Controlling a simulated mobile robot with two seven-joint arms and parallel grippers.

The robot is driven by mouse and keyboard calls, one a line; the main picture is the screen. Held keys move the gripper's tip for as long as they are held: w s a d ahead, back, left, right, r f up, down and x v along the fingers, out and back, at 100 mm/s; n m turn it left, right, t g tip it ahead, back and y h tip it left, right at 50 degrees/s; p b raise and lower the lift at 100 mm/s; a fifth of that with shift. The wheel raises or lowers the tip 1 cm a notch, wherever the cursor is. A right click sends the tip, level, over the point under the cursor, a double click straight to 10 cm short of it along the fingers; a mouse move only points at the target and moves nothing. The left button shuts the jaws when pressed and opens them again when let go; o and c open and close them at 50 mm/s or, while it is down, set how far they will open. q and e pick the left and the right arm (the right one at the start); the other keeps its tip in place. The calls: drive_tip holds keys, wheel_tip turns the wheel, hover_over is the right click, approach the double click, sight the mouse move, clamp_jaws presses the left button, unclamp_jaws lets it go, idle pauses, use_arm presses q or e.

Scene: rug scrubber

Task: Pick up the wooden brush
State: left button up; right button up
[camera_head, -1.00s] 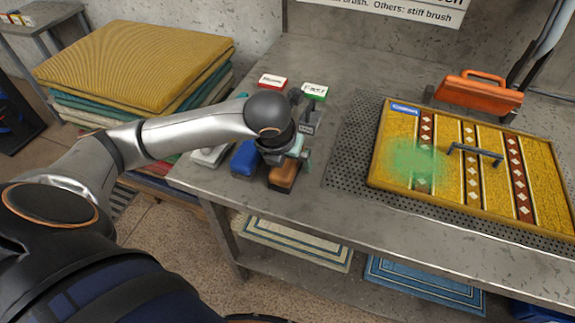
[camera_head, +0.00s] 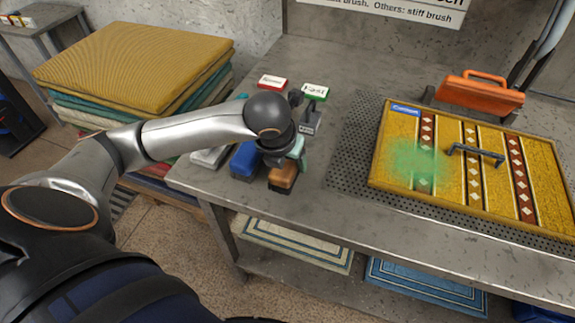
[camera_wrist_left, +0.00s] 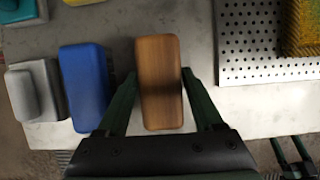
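The wooden brush (camera_wrist_left: 160,84) lies on the metal table, its brown block top facing up. It also shows in the head view (camera_head: 282,178), partly hidden under my left wrist. My left gripper (camera_wrist_left: 160,76) is over it, with one finger along each long side, and both fingertips appear to touch it. The gripper also shows in the head view (camera_head: 288,157). The brush appears to rest on the table. My right gripper (camera_wrist_left: 290,145) shows at the lower right of the left wrist view, its two fingers apart and nothing between them.
A blue brush (camera_wrist_left: 86,86) stands close left of the wooden one, with a grey-white brush (camera_wrist_left: 33,90) beyond. A yellow rug (camera_head: 447,165) with a green stain lies on the perforated mat (camera_head: 345,158) to the right. Red (camera_head: 272,81) and green (camera_head: 315,92) labelled blocks stand behind.

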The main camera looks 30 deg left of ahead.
use_arm(q)
clamp_jaws()
idle(0.3)
drive_tip(key=shift+r, duration=0.1)
drive_tip(key=shift+r+p, duration=0.35)
drive_tip(key=shift+p, duration=0.4)
wheel_tip(320, 180, up, 3)
drive_tip(key=shift+d+r, duration=0.15)
drive_tip(key=shift+r, duration=0.05)
drive_tip(key=s+d+r+p, duration=0.2)
drive_tip(key=s+d+r, duration=0.1)
drive_tip(key=d+r, duration=0.6)
drive_tip(key=d, duration=0.4)
drive_tip(key=shift+d, duration=0.15)
drive_tip(key=shift+r, duration=0.1)
